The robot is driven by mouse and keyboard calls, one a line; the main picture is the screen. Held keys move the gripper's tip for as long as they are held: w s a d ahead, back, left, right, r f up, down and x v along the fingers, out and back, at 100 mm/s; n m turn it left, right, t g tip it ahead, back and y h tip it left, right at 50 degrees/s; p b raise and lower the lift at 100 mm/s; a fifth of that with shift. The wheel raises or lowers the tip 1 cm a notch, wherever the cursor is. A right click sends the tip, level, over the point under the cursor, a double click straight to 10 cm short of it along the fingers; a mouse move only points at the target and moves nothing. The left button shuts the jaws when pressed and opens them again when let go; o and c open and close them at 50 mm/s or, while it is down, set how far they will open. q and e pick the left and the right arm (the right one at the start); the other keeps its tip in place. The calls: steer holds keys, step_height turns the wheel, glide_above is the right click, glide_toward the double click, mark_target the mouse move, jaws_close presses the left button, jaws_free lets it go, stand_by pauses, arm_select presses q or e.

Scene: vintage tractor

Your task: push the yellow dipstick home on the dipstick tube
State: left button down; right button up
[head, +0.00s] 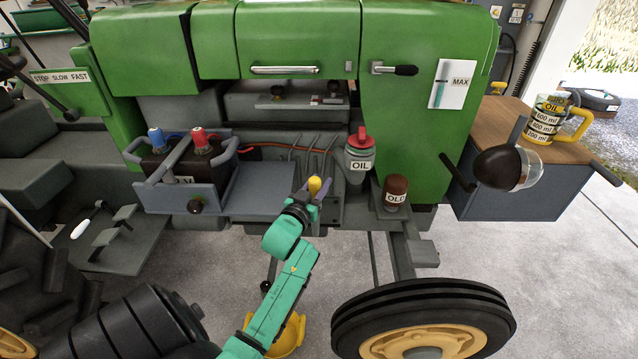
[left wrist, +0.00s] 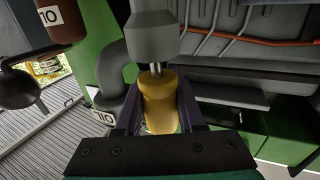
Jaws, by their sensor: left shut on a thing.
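The yellow dipstick (head: 314,184) has a rounded yellow handle, held between the two dark fingers of my left gripper (head: 310,191) in front of the engine side. In the left wrist view the handle (left wrist: 158,105) is between the fingers. A short bare length of metal rod (left wrist: 156,69) shows between the handle and the grey dipstick tube (left wrist: 152,38), so the handle and tube are apart by a small gap. The rod lines up with the tube's mouth. In the head view the tube is mostly hidden behind the handle and gripper. My right gripper is not in view.
The grey OIL filler (head: 360,158) with its red cap and the brown OLD filter (head: 396,190) stand right of the gripper. The battery tray (head: 230,195) is on the left. The front wheel (head: 425,320) is below right.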

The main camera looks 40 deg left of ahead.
arm_select(q)
steer(key=shift+f+b, duration=0.45)
steer(key=shift+f, duration=0.25)
steer(key=shift+c, duration=2.2)
jaws_free()
steer(key=shift+s, duration=0.1)
steer(key=v, duration=1.4)
steer(key=shift+s, duration=0.2)
steer(key=shift+d, duration=0.1)
